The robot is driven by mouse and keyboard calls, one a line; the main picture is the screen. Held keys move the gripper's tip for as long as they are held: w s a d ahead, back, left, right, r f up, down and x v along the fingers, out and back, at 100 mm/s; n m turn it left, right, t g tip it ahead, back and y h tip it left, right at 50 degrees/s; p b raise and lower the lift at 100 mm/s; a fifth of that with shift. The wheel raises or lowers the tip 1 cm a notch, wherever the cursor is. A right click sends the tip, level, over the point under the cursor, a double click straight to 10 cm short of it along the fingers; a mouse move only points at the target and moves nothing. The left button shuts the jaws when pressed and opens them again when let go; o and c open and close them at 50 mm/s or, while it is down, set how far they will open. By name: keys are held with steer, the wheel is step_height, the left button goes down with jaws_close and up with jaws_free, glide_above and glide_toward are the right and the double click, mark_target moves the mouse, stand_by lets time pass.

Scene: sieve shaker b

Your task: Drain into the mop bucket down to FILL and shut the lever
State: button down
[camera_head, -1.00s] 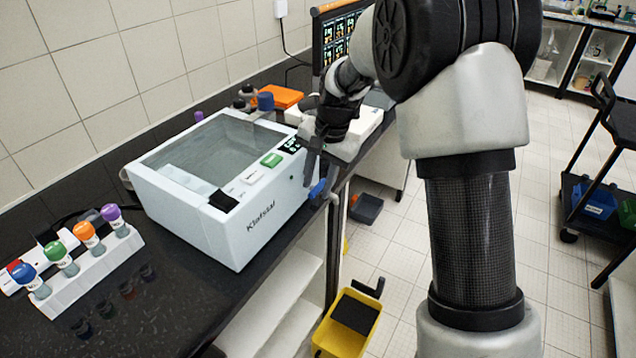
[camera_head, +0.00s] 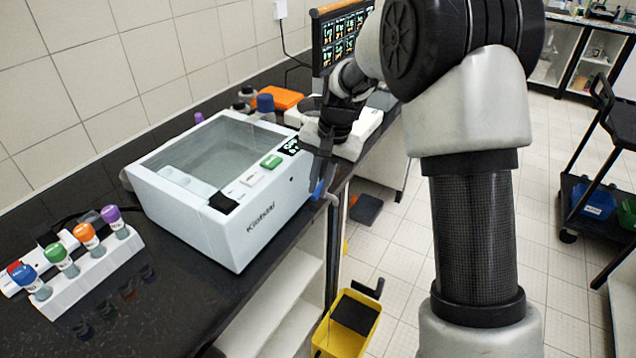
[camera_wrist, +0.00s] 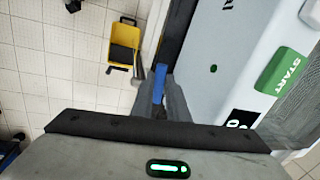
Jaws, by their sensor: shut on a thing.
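The white bath machine (camera_head: 215,195) with a clear lid stands on the black counter. A blue lever (camera_head: 318,190) sits at its right side above a drain spout (camera_head: 333,200) that points down past the counter edge. My gripper (camera_head: 322,172) is at the lever. In the wrist view the blue lever (camera_wrist: 160,82) lies between the fingers, which are shut on it. The yellow mop bucket (camera_head: 347,325) stands on the floor below; it also shows in the wrist view (camera_wrist: 124,36). I cannot make out the FILL mark or any water stream.
A rack (camera_head: 88,270) of coloured-cap bottles stands at the counter's left. A monitor (camera_head: 340,35), an orange box (camera_head: 280,98) and dark bottles are behind the machine. A black cart (camera_head: 590,200) stands at the right. The floor between is mostly clear.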

steer(key=shift+d+n+g+p, duration=0.15)
steer(key=shift+d+n+p, duration=0.15)
steer(key=shift+n, duration=0.7)
steer(key=shift+d+n+g+p, duration=0.15)
steer(key=shift+d+n+p, duration=0.1)
steer(key=shift+n, duration=0.75)
steer(key=c, duration=1.7)
jaws_free()
steer(key=shift+r, duration=0.1)
steer(key=d+r, duration=0.1)
steer(key=r, duration=0.4)
steer(key=d+r+p, duration=0.1)
steer(key=r, duration=0.5)
steer(key=d+r, duration=0.1)
steer(key=r, duration=0.5)
steer(key=shift+s+d, duration=0.15)
steer(key=shift+d, duration=0.1)
